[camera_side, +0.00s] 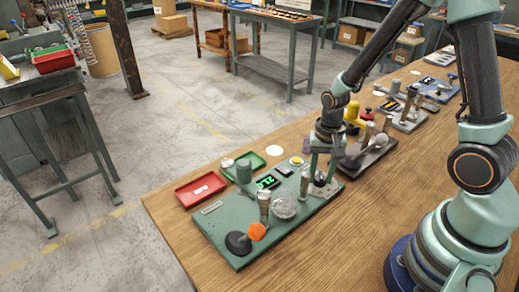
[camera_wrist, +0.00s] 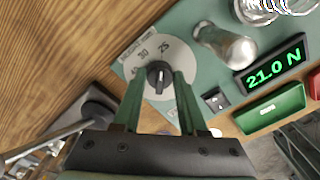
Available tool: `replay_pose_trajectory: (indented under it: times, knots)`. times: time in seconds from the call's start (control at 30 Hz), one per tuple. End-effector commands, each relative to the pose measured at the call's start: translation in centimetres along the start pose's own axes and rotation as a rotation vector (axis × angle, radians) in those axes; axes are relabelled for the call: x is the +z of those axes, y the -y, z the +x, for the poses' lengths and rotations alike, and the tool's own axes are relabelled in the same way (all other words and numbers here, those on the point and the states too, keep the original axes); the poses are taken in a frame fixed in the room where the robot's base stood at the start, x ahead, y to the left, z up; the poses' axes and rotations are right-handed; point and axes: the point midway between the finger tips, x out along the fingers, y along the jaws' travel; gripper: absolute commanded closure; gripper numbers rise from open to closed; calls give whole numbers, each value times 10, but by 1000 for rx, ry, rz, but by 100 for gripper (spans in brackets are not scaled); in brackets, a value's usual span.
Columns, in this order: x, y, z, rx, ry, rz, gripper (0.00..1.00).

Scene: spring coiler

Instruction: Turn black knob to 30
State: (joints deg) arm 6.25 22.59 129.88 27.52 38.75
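The black knob (camera_wrist: 157,74) sits on a light grey dial (camera_wrist: 185,58) with 40, 30 and 25 legible on its rim. A pale line shows on the knob, but I cannot tell which mark it points to. My gripper (camera_wrist: 160,80) has one green finger on each side of the knob, open, with a visible gap at the right finger. In the side view my gripper (camera_side: 321,178) reaches down to the far right end of the green panel (camera_side: 225,228); its fingers mostly hide the knob there. The green display (camera_wrist: 273,68) reads 21.0 N.
A metal post (camera_wrist: 228,44) and a black switch (camera_wrist: 216,100) stand near the dial. Other devices stand to the right.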

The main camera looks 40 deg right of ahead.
Motion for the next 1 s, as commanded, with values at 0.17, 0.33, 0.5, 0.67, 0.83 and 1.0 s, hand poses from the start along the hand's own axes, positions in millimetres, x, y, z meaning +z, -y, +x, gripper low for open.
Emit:
replay_pose_trajectory:
  times: [0.17, 0.33, 0.5, 0.67, 0.83, 1.0]
  knots:
    - [0, 0, 0, 0, 0, -7, 100]
    - [0, 0, 0, 0, 0, -53, 100]
    - [0, 0, 0, 0, 0, -153, 100]
    - [0, 0, 0, 0, 0, -284, 100]
    - [0, 0, 0, 0, 0, -431, 100]
    - [0, 0, 0, 0, 0, -563, 100]
